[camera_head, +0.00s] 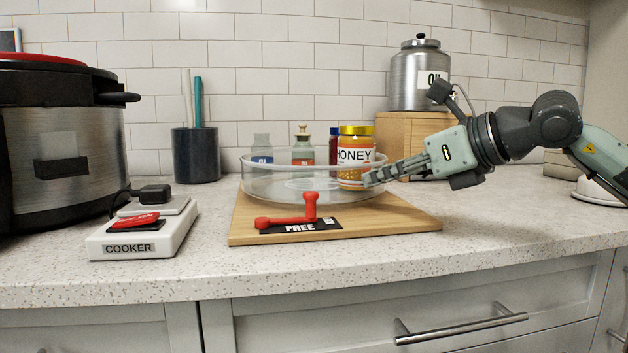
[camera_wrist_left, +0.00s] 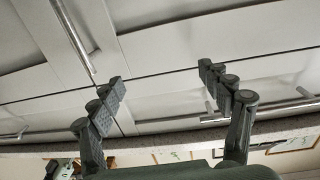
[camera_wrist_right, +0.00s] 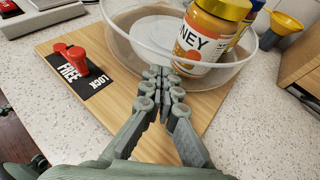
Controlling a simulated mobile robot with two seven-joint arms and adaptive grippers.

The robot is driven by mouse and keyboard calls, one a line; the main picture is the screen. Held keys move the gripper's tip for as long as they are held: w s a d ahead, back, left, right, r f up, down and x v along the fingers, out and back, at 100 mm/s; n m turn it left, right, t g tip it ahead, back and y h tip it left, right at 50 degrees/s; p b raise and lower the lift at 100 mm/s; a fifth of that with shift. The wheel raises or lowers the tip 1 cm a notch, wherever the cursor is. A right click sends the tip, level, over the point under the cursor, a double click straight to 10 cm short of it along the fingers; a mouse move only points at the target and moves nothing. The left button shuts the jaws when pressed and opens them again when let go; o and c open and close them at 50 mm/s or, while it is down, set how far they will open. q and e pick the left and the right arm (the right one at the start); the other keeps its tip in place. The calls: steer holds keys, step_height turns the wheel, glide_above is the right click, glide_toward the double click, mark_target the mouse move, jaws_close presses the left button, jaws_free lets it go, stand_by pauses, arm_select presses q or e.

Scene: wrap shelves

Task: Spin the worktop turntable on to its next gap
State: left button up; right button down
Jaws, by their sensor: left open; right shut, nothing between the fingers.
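The clear round turntable (camera_head: 265,187) sits on a wooden board (camera_head: 400,220) on the worktop. It carries a honey jar (camera_head: 355,157) with a gold lid, a jar with a blue lid behind it, and two bottles (camera_head: 302,150) at the back. A red lever (camera_head: 300,217) stands at the board's front, beside a black label reading FREE. My right gripper (camera_head: 370,178) is shut and empty at the turntable's right front rim, by the honey jar; in the right wrist view its fingertips (camera_wrist_right: 165,72) are at the rim, contact unclear. My left gripper (camera_wrist_left: 165,80) is open, facing the cabinet fronts.
A cooker (camera_head: 65,150) and a switch box (camera_head: 142,230) labelled COOKER stand at the left. A dark utensil pot (camera_head: 195,155) is behind. A wooden box (camera_head: 400,135) with a metal canister (camera_head: 415,80) on it stands back right.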

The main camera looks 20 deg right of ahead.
arm_select(q)
steer(key=shift+a+f+g, duration=0.2)
steer(key=shift+f+g, duration=0.1)
steer(key=shift+f, duration=0.2)
arm_select(e)
steer(key=shift+w, duration=0.1)
arm_select(q)
steer(key=shift+f, duration=0.1)
arm_select(e)
steer(key=shift+d, duration=0.1)
steer(key=shift+w+d, duration=0.1)
steer(key=shift+d, duration=0.1)
steer(key=shift+w+d+b, duration=0.15)
steer(key=shift+d+b, duration=0.1)
steer(key=shift+d, duration=0.3)
steer(key=shift+w+d+b, duration=0.15)
steer(key=shift+d+b, duration=0.05)
steer(key=shift+d, duration=0.3)
arm_select(q)
steer(key=shift+f, duration=0.55)
arm_select(e)
steer(key=shift+d, duration=0.1)
